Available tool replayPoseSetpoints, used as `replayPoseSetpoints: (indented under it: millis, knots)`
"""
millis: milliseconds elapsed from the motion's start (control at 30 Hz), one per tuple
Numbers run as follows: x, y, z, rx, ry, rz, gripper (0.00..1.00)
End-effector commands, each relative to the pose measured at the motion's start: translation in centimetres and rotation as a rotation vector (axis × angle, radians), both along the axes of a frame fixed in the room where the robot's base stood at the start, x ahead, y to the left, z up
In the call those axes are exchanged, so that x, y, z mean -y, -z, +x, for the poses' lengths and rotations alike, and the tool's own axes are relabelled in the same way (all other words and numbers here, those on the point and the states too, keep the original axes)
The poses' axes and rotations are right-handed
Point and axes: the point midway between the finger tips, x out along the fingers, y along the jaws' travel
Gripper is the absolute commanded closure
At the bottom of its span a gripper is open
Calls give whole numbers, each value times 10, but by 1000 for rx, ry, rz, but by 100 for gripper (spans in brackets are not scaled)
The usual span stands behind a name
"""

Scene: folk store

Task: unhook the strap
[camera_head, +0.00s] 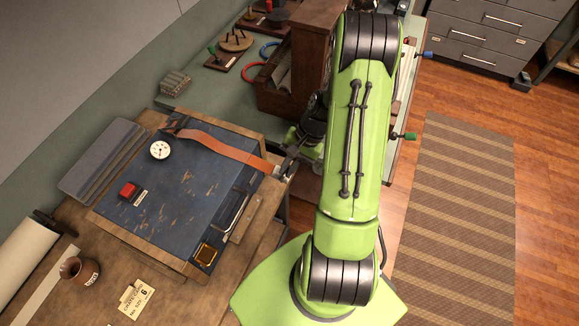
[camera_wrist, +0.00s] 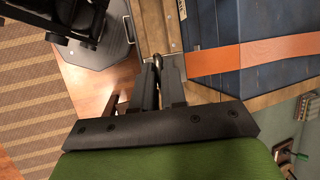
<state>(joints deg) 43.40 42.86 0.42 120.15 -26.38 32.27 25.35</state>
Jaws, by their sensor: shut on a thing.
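The orange strap (camera_head: 225,148) runs flat across a worn blue case lid (camera_head: 180,200) from a dark fitting at its upper left to the right edge. It also shows in the wrist view (camera_wrist: 240,56), taut-looking and straight, ending at a metal end piece (camera_wrist: 180,63). My gripper (camera_head: 285,166) is at the strap's right end, just past the lid's edge. In the wrist view my gripper (camera_wrist: 168,72) has its fingers close together around the small metal end piece. Whether that end is still on its hook is hidden by the fingers.
A brown jar (camera_head: 82,271) and paper card (camera_head: 135,300) lie at lower left. A wooden cabinet (camera_head: 303,60) stands behind my arm.

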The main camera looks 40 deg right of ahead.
Motion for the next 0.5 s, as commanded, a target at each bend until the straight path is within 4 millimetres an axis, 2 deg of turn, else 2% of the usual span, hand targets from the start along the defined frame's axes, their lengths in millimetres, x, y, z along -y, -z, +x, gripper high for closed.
replayPoseSetpoints:
  millis: [33,500]
  knots:
    - [-2,-4,5,16,-1,0,100]
    - [-3,-7,8,23,-4,1,100]
